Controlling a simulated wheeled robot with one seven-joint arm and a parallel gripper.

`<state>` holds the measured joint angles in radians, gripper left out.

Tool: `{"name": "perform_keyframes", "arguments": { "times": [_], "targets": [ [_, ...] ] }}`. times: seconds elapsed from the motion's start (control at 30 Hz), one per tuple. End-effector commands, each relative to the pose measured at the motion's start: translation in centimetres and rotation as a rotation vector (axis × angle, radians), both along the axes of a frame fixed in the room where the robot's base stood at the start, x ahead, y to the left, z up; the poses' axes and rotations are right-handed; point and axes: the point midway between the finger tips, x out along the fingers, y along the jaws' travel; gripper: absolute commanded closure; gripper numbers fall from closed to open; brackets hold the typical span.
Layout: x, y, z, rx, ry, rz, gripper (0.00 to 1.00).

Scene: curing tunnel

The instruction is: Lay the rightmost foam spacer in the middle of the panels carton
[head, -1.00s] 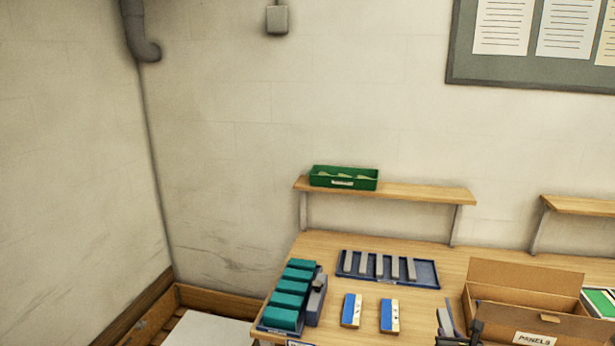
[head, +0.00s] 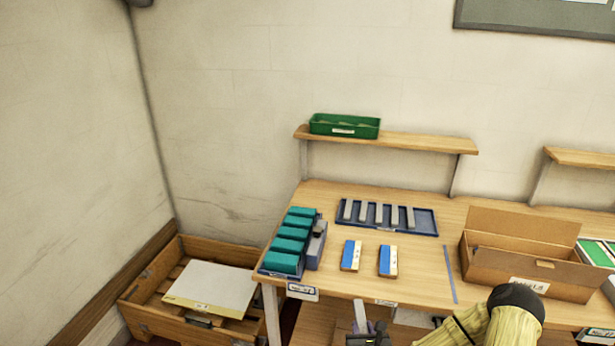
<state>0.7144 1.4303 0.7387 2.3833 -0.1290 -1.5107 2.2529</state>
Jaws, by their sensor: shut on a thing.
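The panels carton (head: 478,264) is an open brown box with a white label, standing on the right part of the bench. Its floor is hidden behind the front wall. Several grey foam spacers (head: 411,218) lie in a row in a blue tray (head: 428,230) at the back of the bench. My gripper (head: 364,333), small and dark at the bottom edge, is shut on a pale grey strip (head: 359,313) that looks like a foam spacer. It holds the strip roughly upright at the bench's front edge, left of and apart from the carton. The strip's lower end is hidden.
Two blue-and-white boxes (head: 388,262) lie in front of the tray. Teal blocks (head: 290,232) stand in a holder at the left. A blue strip (head: 450,275) marks the bench beside the carton. A green bin (head: 344,126) sits on the shelf. A wooden crate (head: 150,322) stands lower left.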

Motion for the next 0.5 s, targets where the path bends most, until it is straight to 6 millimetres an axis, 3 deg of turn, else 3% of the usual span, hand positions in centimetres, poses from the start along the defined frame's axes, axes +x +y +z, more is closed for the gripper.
{"name": "perform_keyframes", "arguments": {
  "times": [0.03, 0.2, 0.5],
  "targets": [
    [0.0, 0.0, -1.4, 0.0, 0.0, 0.0, 0.95],
    [0.0, 0.0, -2.9, 0.0, 0.0, 0.001, 0.95],
    [0.0, -0.2, -2.9, 0.0, 0.0, -0.004, 0.95]
  ]
}}
